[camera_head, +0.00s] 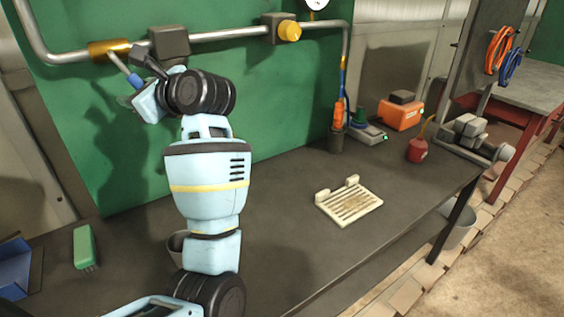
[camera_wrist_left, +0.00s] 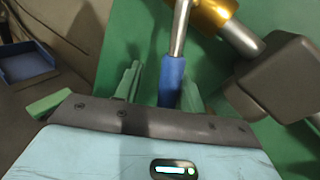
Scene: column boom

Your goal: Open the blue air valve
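The air valve has a brass body (camera_head: 108,48) on the steel pipe at the upper left of the head view. Its lever slants down from the body to a blue grip (camera_head: 135,80). In the left wrist view the brass body (camera_wrist_left: 208,12) is at the top, and the blue grip (camera_wrist_left: 171,80) points down between my fingers. My left gripper (camera_head: 139,77) is at the lever's end, its fingers (camera_wrist_left: 160,88) on either side of the grip. A gap shows on the left finger's side; contact on the right is unclear. My right gripper is not in view.
A dark grey box (camera_head: 170,41) sits on the pipe close to my left gripper. A yellow knob (camera_head: 289,31) is farther right. On the workbench (camera_head: 285,240) are a green brush (camera_head: 84,247), a slotted cream tray (camera_head: 350,203) and a red oil can (camera_head: 418,150).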

